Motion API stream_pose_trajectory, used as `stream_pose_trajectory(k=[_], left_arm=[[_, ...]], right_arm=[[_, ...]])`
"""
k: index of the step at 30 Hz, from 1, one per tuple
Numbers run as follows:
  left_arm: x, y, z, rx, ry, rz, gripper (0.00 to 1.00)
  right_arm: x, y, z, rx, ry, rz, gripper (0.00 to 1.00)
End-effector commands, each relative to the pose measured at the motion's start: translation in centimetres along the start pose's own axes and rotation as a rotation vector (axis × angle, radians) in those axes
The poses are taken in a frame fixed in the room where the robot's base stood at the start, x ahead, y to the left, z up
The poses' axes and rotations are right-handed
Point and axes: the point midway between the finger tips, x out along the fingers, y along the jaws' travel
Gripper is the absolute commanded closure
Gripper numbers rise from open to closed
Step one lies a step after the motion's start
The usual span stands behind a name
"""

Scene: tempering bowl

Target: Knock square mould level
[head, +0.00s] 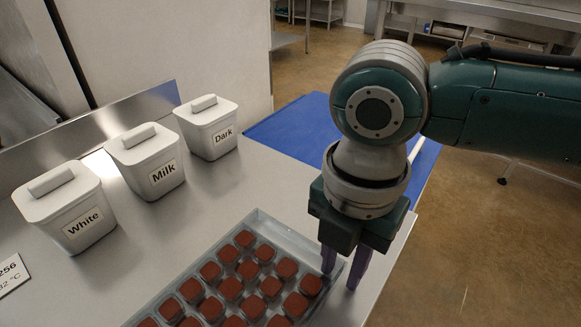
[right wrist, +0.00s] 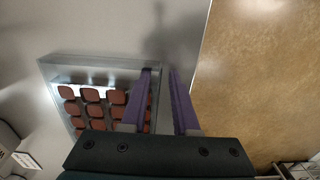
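The clear square mould (head: 296,243) lies on the steel counter at the lower middle of the head view, its near end cut off by the frame. Its cavities hold rows of brown chocolate. My right gripper (head: 343,272) points down at the mould's right edge, purple fingers apart. In the right wrist view, the left finger overlaps the right side of the mould (right wrist: 88,62) and the other stands outside it, over the counter. The gap between the fingers shows; whether either finger touches the mould I cannot tell. My left gripper is not in view.
Lidded tubs labelled White (head: 75,222), Milk (head: 153,172) and Dark (head: 212,138) stand along the back left. A blue mat (head: 290,128) lies behind my right arm. A small temperature sign (head: 12,275) is at far left. The counter's right edge drops to a brown floor.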

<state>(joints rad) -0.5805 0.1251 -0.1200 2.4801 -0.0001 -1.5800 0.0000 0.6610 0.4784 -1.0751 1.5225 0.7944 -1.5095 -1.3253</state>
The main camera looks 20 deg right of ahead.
Motion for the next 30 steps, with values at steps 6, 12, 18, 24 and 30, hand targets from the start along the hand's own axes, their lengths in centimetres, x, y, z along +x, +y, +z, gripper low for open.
stream_pose_trajectory(k=[6,12,18,24,30], left_arm=[[0.0,-0.01,0.0,0.001,0.0,0.0,0.5],[0.0,-0.01,-0.01,0.0,0.0,0.0,0.5],[-0.01,0.05,-0.03,-0.002,0.001,0.002,0.5],[-0.01,0.21,-0.06,-0.008,0.002,0.006,0.5],[-0.01,0.25,-0.08,-0.009,0.002,0.007,0.5]], right_arm=[[-0.02,0.0,0.0,0.0,0.0,0.0,0.97],[-0.02,0.0,0.0,0.0,0.0,0.0,1.0],[-0.02,0.0,0.01,0.0,0.0,0.0,1.0],[-0.02,0.0,0.01,0.0,0.0,0.0,1.0],[-0.02,0.0,0.01,0.0,0.0,0.0,1.0]])
